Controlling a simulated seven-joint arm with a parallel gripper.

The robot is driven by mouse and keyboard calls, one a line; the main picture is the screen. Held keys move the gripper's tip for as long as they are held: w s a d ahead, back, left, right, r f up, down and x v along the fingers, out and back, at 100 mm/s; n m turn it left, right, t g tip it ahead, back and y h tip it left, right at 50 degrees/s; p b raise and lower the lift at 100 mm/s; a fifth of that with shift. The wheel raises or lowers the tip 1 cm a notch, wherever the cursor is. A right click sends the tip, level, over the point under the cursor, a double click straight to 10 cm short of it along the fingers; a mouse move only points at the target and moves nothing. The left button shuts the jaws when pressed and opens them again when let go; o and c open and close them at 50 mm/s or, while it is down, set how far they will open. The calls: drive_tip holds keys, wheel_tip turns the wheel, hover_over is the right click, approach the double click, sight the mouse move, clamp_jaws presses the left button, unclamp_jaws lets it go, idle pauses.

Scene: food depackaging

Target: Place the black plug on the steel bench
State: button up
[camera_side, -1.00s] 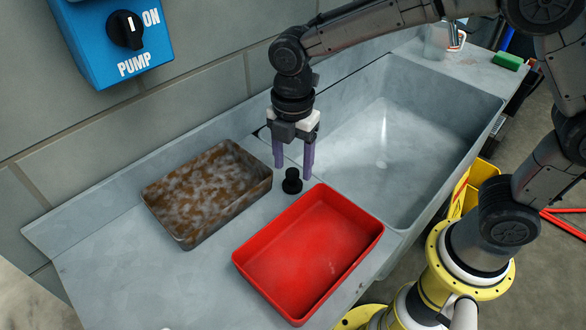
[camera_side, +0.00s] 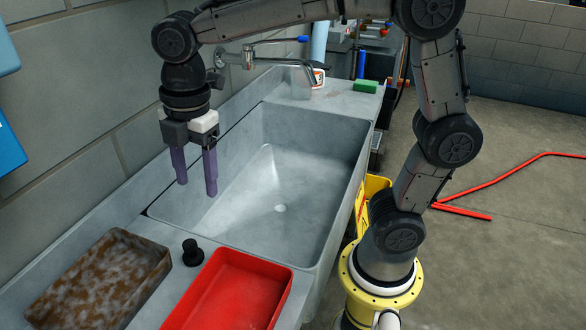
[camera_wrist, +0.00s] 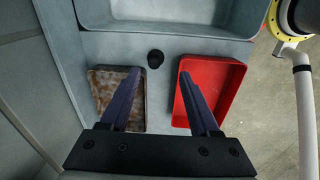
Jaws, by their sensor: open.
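The black plug (camera_side: 192,252) stands upright on the grey steel bench (camera_side: 160,228), between the two trays and near the sink's corner. It also shows in the wrist view (camera_wrist: 155,59), on the bare bench beyond the fingertips. My gripper (camera_side: 197,186) is open and empty, its purple fingers pointing down. It hangs in the air clearly above the plug, not touching it. In the wrist view the two fingers (camera_wrist: 158,77) are spread wide with nothing between them.
A rusty brown tray (camera_side: 100,280) lies left of the plug and an empty red tray (camera_side: 225,300) lies right of it. The deep sink (camera_side: 320,150) is empty. A tap (camera_side: 270,55) and a green sponge (camera_side: 366,87) are at the far end.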

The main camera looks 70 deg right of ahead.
drive_tip(key=s+d+f+m+t, duration=0.1)
drive_tip(key=s+d+m+t, duration=0.1)
drive_tip(key=s+d+m, duration=0.3)
drive_tip(key=s+d+m+t, duration=0.2)
drive_tip(key=s+d+m, duration=0.4)
drive_tip(key=s+m, duration=0.5)
drive_tip(key=shift+f+m+t, duration=0.3)
drive_tip(key=shift+f+m, duration=0.1)
drive_tip(key=shift+m, duration=0.3)
